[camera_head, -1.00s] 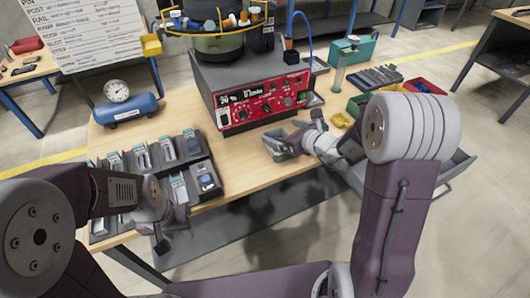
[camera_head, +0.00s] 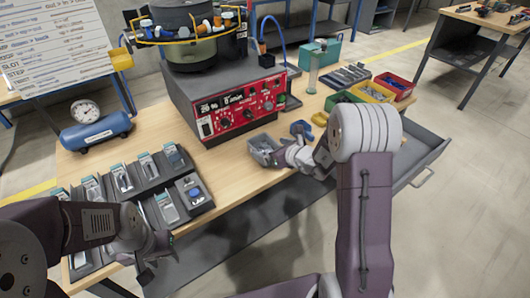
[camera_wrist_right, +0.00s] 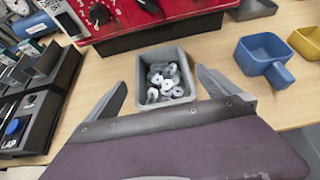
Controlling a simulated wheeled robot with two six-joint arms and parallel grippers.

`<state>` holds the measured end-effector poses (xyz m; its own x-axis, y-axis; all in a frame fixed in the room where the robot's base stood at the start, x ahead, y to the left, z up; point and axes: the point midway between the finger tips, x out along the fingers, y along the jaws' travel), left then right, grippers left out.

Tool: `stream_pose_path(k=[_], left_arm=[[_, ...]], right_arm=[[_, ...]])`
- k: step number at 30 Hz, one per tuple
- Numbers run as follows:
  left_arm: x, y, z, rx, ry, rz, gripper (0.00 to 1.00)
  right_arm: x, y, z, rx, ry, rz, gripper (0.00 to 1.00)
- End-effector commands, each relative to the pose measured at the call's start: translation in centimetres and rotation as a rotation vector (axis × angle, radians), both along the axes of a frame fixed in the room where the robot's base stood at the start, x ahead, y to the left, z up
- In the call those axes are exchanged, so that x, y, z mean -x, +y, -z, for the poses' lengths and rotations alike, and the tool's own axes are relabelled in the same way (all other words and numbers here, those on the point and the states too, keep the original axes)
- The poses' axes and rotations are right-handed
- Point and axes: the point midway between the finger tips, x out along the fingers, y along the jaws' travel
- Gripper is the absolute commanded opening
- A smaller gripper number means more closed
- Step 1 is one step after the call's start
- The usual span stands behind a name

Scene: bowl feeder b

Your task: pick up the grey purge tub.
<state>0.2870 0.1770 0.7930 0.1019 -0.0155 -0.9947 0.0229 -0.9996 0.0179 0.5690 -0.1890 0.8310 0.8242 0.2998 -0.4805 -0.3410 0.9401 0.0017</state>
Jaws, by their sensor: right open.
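The grey purge tub (camera_head: 262,146) stands on the wooden bench in front of the red control panel. In the right wrist view the tub (camera_wrist_right: 144,92) is an open grey box holding several small metal ring-like parts. My right gripper (camera_wrist_right: 160,84) is open, with one finger to each side of the tub and visible gaps between. In the head view my right gripper (camera_head: 279,153) is at the tub's near right side. My left gripper (camera_head: 153,258) hangs by the bench's front left edge, away from the tub; its jaw opening is unclear.
A blue scoop (camera_wrist_right: 262,53) and a yellow scoop (camera_wrist_right: 308,42) lie right of the tub. The feeder's red control panel (camera_head: 240,108) stands close behind. Black part trays (camera_head: 150,172) are at left. An open grey drawer (camera_head: 425,155) juts out at right.

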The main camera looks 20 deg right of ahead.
Motion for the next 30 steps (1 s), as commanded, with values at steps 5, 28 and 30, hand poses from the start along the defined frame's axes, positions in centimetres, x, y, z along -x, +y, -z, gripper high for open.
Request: stream_pose_path(k=[5, 28, 30], left_arm=[[0.0, 0.0, -0.1, 0.000, 0.000, 0.000, 0.39], [0.0, 0.0, 0.0, 0.000, 0.000, 0.000, 0.39], [0.0, 0.0, 0.0, 0.000, 0.000, 0.000, 0.39]], right_arm=[[-2.3, 0.6, 1.3, -0.001, 0.000, -0.002, 1.00], [-4.4, 1.2, 2.4, 0.000, -0.001, 0.000, 0.23], [-4.4, 1.2, 2.4, 0.000, -0.001, 0.000, 0.23]])
